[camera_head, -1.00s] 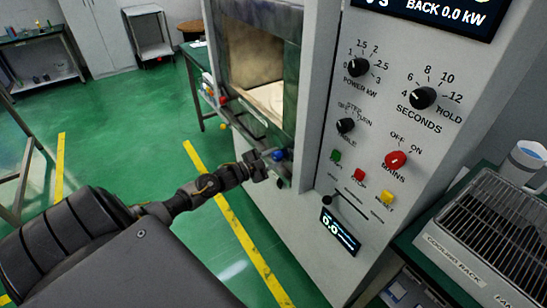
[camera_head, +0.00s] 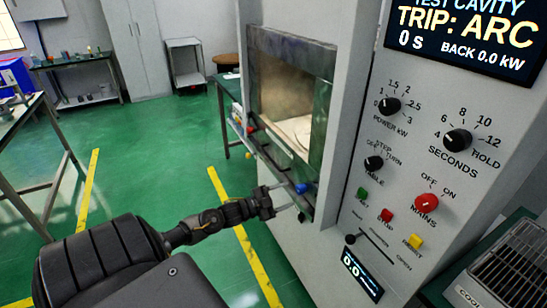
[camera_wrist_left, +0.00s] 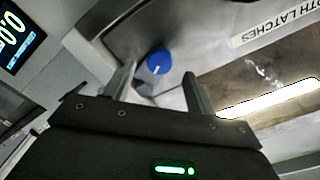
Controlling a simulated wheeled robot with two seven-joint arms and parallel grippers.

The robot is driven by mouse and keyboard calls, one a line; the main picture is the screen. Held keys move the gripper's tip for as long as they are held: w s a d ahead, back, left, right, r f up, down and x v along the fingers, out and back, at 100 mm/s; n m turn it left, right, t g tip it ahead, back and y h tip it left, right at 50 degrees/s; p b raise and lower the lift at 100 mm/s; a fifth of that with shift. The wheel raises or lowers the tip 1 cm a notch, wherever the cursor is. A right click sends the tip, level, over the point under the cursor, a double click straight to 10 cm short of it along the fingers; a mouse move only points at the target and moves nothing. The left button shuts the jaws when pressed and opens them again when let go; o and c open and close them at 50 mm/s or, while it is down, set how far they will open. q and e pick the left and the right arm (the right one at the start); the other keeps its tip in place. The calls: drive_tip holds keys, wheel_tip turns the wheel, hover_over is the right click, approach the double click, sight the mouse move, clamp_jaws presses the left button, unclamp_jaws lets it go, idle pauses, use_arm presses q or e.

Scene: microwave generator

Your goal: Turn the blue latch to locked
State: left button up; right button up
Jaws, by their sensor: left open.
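The blue latch (camera_head: 303,188) is a round knob on the ledge below the oven opening, near its right end. In the left wrist view the blue latch (camera_wrist_left: 158,61) has a short white mark at its lower edge. My left gripper (camera_head: 291,200) is close by the latch, just to its lower left. In the left wrist view my left gripper (camera_wrist_left: 158,74) is open, with the knob showing between its two fingertips. I cannot tell whether a finger touches it. My right gripper is not in view.
A red knob (camera_head: 250,129) is at the ledge's far end. The control panel (camera_head: 400,160) has dials, coloured buttons and a display (camera_head: 465,35) reading "TRIP: ARC". A cooling rack (camera_head: 510,270) stands at the lower right.

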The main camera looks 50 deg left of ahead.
use_arm(q)
drive_tip(key=shift+b+v, duration=0.3)
drive_tip(key=shift+v, duration=2.25)
drive_tip(key=s+a+f+n+g+y, duration=0.2)
drive_tip(key=s+a+f, duration=0.1)
drive_tip(key=f, duration=0.5)
drive_tip(key=s+a+f+n+g+y, duration=0.2)
drive_tip(key=s+a+f, duration=0.1)
drive_tip(key=f, duration=0.4)
drive_tip(key=s+a+f+n+g+y, duration=0.1)
drive_tip(key=s+a+f+n+y, duration=0.15)
drive_tip(key=f, duration=0.55)
drive_tip(key=s+d+f+n+g+y, duration=0.15)
drive_tip(key=s+f+g, duration=0.25)
drive_tip(key=s+f, duration=0.5)
drive_tip(key=s+d+f+n+g+h, duration=0.1)
drive_tip(key=s+d+f+g, duration=0.4)
drive_tip(key=s+d+f, duration=1)
drive_tip(key=s+d+f+g+h, duration=0.1)
drive_tip(key=s+d+f, duration=0.3)
drive_tip(key=s+d, duration=0.6)
drive_tip(key=d+g, duration=0.1)
drive_tip(key=d, duration=0.2)
drive_tip(key=shift+n+h, duration=0.4)
